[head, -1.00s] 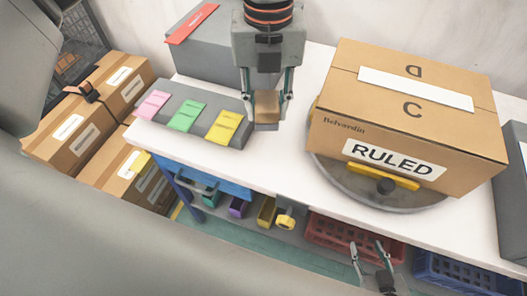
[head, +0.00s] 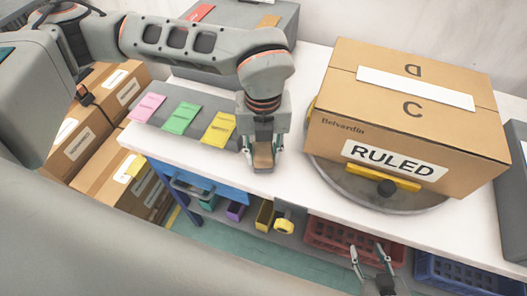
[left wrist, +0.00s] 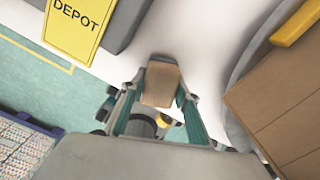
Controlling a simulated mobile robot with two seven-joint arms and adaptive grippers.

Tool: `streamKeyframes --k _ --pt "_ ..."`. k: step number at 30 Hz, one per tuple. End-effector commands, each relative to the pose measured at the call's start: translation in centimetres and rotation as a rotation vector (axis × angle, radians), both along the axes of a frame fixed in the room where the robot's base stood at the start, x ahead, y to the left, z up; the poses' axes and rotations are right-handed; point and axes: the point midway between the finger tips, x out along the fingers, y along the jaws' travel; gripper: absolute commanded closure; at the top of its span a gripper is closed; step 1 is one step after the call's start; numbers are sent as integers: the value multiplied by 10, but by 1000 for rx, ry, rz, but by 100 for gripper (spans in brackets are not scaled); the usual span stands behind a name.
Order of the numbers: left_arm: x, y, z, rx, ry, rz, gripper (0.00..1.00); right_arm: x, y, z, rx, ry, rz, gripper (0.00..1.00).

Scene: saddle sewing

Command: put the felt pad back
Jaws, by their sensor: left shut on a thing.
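The felt pad appears to be the small tan block (head: 262,155) between the fingers of my left gripper (head: 262,166). My left gripper is shut on it and points down near the table's front edge, just right of the yellow card. The left wrist view shows the tan block (left wrist: 161,84) between both fingers, over the white table top. I cannot tell whether it touches the table. My right gripper (head: 367,250) is open and empty, low in front of the table.
A grey block (head: 160,135) carries pink, green and yellow cards (head: 219,128). A large cardboard box (head: 410,120) stands on a round turntable (head: 400,207) to the right. A grey box (head: 285,25) is at the back. Bins sit below; cartons (head: 85,140) stand left.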

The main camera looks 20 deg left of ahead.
Motion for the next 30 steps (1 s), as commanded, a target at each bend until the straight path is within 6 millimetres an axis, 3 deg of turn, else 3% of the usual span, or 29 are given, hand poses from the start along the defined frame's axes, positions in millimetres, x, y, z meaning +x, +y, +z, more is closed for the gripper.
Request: streamKeyframes --k 11,12,14,24,30 --pt "0 0 -4 -2 -2 0 89 -3 0 -2 1 5 0 60" --pt "0 0 -4 -2 -2 0 64 -3 0 -2 0 5 0 60" --pt "0 0 -3 -1 -3 0 52 -4 0 -2 0 6 0 60" --pt "1 0 -2 -1 -3 -1 52 -3 0 -1 0 5 0 60" --pt "2 -1 19 -2 -8 -1 52 -1 0 4 2 -1 -1 60"
